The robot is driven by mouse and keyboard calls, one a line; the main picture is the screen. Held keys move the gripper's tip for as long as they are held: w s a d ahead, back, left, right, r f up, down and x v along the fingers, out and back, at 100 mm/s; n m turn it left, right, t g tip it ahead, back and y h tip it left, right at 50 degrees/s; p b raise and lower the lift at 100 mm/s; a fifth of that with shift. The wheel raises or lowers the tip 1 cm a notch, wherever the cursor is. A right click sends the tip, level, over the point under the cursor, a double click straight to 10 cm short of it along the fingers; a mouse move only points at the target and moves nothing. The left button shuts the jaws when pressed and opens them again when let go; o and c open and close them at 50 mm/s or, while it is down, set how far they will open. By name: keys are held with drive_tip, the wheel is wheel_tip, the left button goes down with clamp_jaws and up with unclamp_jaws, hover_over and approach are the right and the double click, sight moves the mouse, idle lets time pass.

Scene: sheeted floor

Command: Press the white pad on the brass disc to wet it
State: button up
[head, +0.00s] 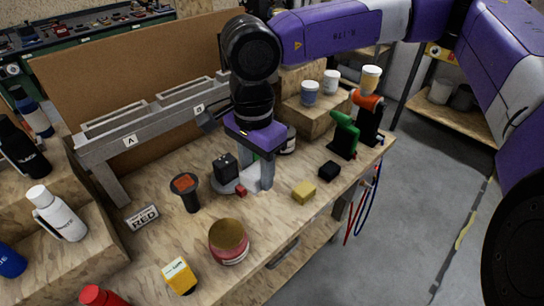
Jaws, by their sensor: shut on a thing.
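My gripper (256,183) points straight down over the middle of the workbench. Its two grey fingers are shut on a white pad (253,178), which is partly hidden by the fingers. I cannot tell whether the pad touches the bench. The brass disc (228,234) is the round top of a squat red jar (231,258) near the bench's front edge. The jar stands upright, nearer the camera than my gripper and a little to its left. The pad and the disc are clearly apart.
A black block (226,168) on a grey round base and a small red cube (241,191) sit close beside my gripper. A dark orange-topped tool (187,190) stands left. Yellow (304,192) and black (329,171) blocks lie right. A grey rack (150,120) stands behind.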

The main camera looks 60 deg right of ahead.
sight(226, 233)
drive_tip(key=w+a+f+n+p, duration=0.2)
drive_tip(key=w+a+f+n, duration=0.15)
drive_tip(key=a+n, duration=0.7)
drive_tip(key=shift+w+d+f+n+b, duration=0.1)
drive_tip(key=shift+d+f+n+b, duration=0.3)
drive_tip(key=shift+f+n, duration=0.75)
drive_tip(key=shift+s+d+f+n+b, duration=0.1)
drive_tip(key=shift+d+f+n+b, duration=0.25)
drive_tip(key=shift+f+n, duration=0.8)
drive_tip(key=shift+w+d+f+n+b, duration=0.1)
drive_tip(key=shift+d+f+n+b, duration=0.3)
drive_tip(key=shift+f+n, duration=0.75)
drive_tip(key=shift+f, duration=0.15)
drive_tip(key=shift+f+b, duration=1.05)
drive_tip(key=shift+b, duration=1)
idle(1.3)
